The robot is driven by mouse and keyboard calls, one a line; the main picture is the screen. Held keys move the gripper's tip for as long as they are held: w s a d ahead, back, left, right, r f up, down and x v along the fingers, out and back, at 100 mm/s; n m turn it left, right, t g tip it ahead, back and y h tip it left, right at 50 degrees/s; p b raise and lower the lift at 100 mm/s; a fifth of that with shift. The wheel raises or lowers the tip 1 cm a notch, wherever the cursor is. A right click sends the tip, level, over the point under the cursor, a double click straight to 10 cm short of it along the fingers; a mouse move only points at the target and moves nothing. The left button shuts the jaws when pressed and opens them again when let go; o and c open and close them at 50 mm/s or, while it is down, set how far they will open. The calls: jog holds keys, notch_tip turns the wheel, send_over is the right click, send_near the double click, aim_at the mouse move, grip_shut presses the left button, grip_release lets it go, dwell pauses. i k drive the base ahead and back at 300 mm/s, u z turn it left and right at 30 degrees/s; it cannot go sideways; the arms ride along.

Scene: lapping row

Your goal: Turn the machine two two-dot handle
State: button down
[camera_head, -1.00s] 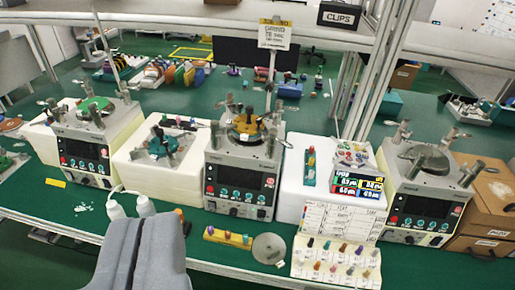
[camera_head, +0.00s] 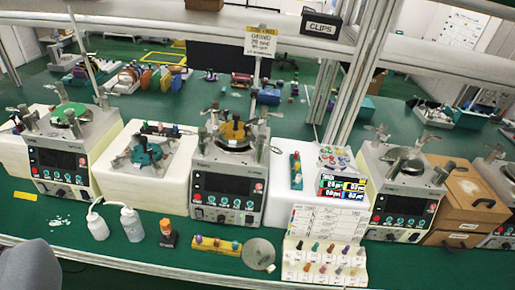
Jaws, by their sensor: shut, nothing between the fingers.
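Several grey lapping machines stand in a row on a green bench. They are the left machine (camera_head: 62,172), the middle machine (camera_head: 228,192), the right machine (camera_head: 398,210) and one cut off at the right edge (camera_head: 498,237). Each has a dark screen, buttons and metal posts around a round plate; the middle one carries a yellow-brown piece (camera_head: 234,130). Small handles stick out at the tops, such as one at the middle machine's right (camera_head: 275,150). Dot marks and machine numbers are too small to read. My gripper (camera_head: 28,268) shows only partly at the lower left corner, shut and empty, apart from the machines.
White bottles (camera_head: 132,224), an orange-and-black bottle (camera_head: 168,233), a yellow strip with knobs (camera_head: 216,246), a grey disc (camera_head: 258,253) and a knob rack (camera_head: 322,262) lie along the front. Shelf posts (camera_head: 352,75) rise behind. Wooden boxes (camera_head: 462,200) stand right.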

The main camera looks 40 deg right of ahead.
aim_at(260, 145)
jog(key=i, duration=0.9)
jog(key=z, duration=0.05)
